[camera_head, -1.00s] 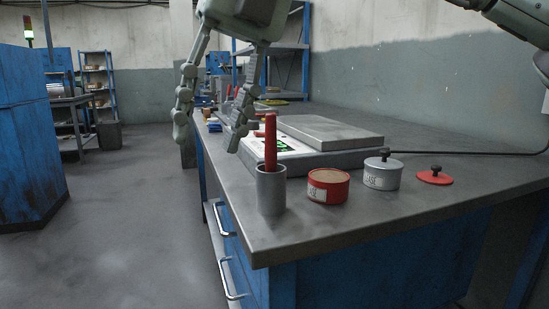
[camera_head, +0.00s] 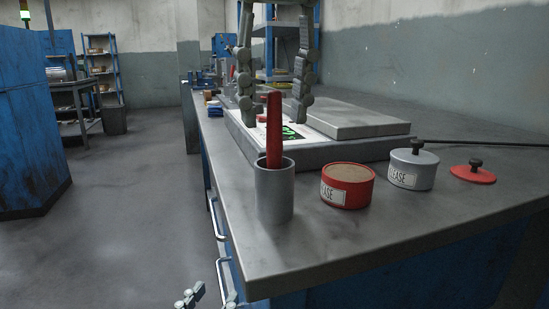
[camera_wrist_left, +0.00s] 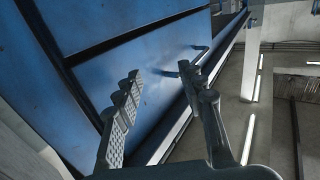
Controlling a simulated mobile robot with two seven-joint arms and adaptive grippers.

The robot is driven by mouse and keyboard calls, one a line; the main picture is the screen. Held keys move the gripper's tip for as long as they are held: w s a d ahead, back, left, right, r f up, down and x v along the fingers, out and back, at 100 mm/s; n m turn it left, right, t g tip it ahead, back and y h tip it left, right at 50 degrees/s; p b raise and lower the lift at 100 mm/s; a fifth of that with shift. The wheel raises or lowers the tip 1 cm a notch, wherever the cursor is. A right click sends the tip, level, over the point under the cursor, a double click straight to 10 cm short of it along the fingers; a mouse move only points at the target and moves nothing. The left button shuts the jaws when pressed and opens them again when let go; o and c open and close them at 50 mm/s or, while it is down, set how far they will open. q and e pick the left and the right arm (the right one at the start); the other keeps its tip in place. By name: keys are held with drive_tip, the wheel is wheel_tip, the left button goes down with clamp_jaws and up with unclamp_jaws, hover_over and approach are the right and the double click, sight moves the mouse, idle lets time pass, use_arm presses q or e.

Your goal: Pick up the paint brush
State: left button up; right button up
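The paint brush shows as a red handle (camera_head: 274,130) standing nearly upright in a grey cup (camera_head: 274,192) near the bench's front left edge. Its lower end is hidden inside the cup. My right gripper (camera_head: 272,117) hangs from the top of the head view, fingers down, spread and empty. In the picture the handle's top shows between its fingers; the fingers seem to be farther back, over the grey device. My left gripper (camera_head: 208,298) shows partly at the bottom edge, low beside the bench. In the left wrist view its fingers (camera_wrist_left: 162,88) are apart and empty, facing blue panels.
Right of the cup stand an open red tin (camera_head: 347,186), a grey lidded tin (camera_head: 413,169) and a red lid (camera_head: 473,174). A flat grey device (camera_head: 345,150) lies behind them. Drawer handles (camera_head: 222,262) stick out from the bench's left side. The bench's front right top is clear.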

sight(273, 128)
drive_tip(key=shift+w+a+f, duration=0.1)
drive_tip(key=shift+f, duration=1.65)
use_arm(q)
drive_tip(key=r, duration=0.1)
drive_tip(key=r+t, duration=0.1)
drive_tip(key=d+r+h, duration=0.1)
drive_tip(key=shift+s+r+t, duration=0.1)
drive_tip(key=shift+s+t, duration=0.15)
drive_tip(key=shift+t, duration=0.05)
use_arm(e)
clamp_jaws()
drive_tip(key=shift+r, duration=0.3)
wheel_tip(273, 128, up, 9)
drive_tip(key=shift+r+p, duration=0.1)
drive_tip(key=shift+p, duration=0.75)
use_arm(q)
drive_tip(key=a+f+g+y, duration=0.3)
drive_tip(key=a+f+g, duration=0.2)
drive_tip(key=f, duration=0.5)
use_arm(e)
drive_tip(key=shift+r, duration=0.15)
